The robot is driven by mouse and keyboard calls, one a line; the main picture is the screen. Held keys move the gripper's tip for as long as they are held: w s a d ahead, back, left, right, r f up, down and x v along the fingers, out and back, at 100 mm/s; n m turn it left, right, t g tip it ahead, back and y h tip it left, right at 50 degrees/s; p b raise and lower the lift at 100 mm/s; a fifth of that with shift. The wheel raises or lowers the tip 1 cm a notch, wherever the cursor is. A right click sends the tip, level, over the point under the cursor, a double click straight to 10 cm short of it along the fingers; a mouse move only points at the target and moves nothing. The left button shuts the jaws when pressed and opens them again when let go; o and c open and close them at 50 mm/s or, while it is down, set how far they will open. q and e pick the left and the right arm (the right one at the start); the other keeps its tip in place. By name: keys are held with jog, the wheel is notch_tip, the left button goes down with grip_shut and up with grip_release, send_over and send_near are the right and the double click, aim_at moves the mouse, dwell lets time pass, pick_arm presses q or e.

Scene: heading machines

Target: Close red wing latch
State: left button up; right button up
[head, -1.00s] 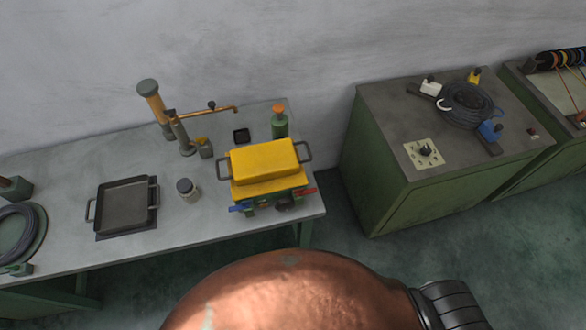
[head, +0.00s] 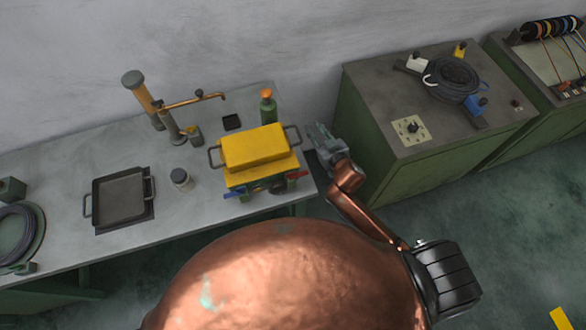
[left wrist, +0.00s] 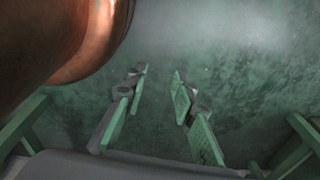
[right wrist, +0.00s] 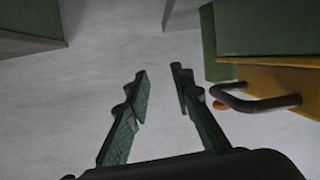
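The red wing latch (head: 297,176) shows in the head view at the front right of a machine with a yellow lid (head: 255,147); it is small, and I cannot tell its exact position. A blue latch (head: 234,192) is at the front left. My right gripper (head: 317,132) is just right of the machine, beside its right handle (head: 293,136). In the right wrist view my right gripper (right wrist: 160,75) is open and empty, with a dark handle (right wrist: 255,102) to its right. My left gripper (left wrist: 158,72) is open and empty over green floor; the head view does not show it.
The machine stands on a grey table (head: 130,245) with a black tray (head: 120,197), a jar (head: 181,179) and a green bottle (head: 268,108). A green cabinet (head: 385,170) stands to the right across a narrow gap. My copper body hides the foreground.

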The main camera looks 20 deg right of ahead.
jog(key=w+a+r+n+t+y, duration=0.2)
jog(key=a+r+n+y, duration=0.4)
jog(key=a+r, duration=0.75)
jog(key=s+a+r+n+g+y, duration=0.7)
jog(key=s+a+r+g+y, duration=0.15)
jog(key=a+r, duration=0.2)
jog(key=s+a+f+n+g, duration=0.2)
jog(key=s+a+n+g, duration=0.1)
jog(key=s+g, duration=0.1)
jog(key=g+h+p, duration=0.1)
jog(key=g+h, duration=0.3)
jog(key=h, duration=0.8)
send_near(293, 173)
jog(key=f, duration=0.2)
jog(key=x, duration=0.3)
jog(key=a+p+x, duration=0.1)
jog(key=x, duration=0.3)
jog(key=shift+w+r, duration=0.1)
jog(key=shift+r, duration=0.15)
pick_arm(q)
jog(key=shift+s+d+r, duration=0.1)
jog(key=shift+s+r, duration=0.55)
jog(key=shift+r, duration=0.3)
pick_arm(e)
jog(key=shift+c, duration=0.7)
